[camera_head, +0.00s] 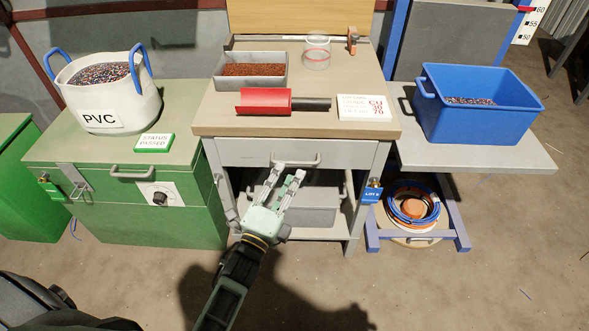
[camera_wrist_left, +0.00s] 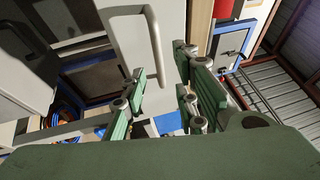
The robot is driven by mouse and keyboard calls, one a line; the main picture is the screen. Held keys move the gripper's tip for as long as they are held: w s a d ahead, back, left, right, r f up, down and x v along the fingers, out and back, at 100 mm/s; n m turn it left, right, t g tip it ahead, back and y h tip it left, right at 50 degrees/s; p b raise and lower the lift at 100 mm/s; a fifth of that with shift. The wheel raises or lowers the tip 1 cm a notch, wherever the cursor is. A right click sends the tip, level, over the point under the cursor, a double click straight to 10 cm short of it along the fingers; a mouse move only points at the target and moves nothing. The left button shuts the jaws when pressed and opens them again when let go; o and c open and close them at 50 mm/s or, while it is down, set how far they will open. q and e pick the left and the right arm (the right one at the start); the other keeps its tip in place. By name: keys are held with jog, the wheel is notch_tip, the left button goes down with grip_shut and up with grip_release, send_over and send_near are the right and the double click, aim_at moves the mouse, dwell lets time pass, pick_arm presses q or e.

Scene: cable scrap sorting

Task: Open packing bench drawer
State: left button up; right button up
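The packing bench drawer (camera_head: 345,154) is a grey front under the wooden bench top, and it looks closed. Its metal bar handle (camera_head: 297,161) sits at the middle of the front. My left gripper (camera_head: 284,173) is at the drawer, its fingertips just below and in front of the handle. In the left wrist view the gripper (camera_wrist_left: 160,90) has its green fingers spread apart, with the handle (camera_wrist_left: 152,42) ahead between them. I cannot tell whether a finger touches the handle. My right gripper is in neither view.
On the bench top (camera_head: 212,118) are a tray of copper granules (camera_head: 250,72), a red scoop (camera_head: 264,102), a glass jar (camera_head: 317,52) and a sign (camera_head: 364,108). A green chest (camera_head: 150,215) with a PVC bag (camera_head: 108,95) stands left; a blue bin (camera_head: 478,105) stands right.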

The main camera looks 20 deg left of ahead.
pick_arm(q)
jog(key=shift+x, duration=2.2)
jog(key=shift+c, duration=0.4)
jog(key=shift+f, duration=0.1)
grip_shut()
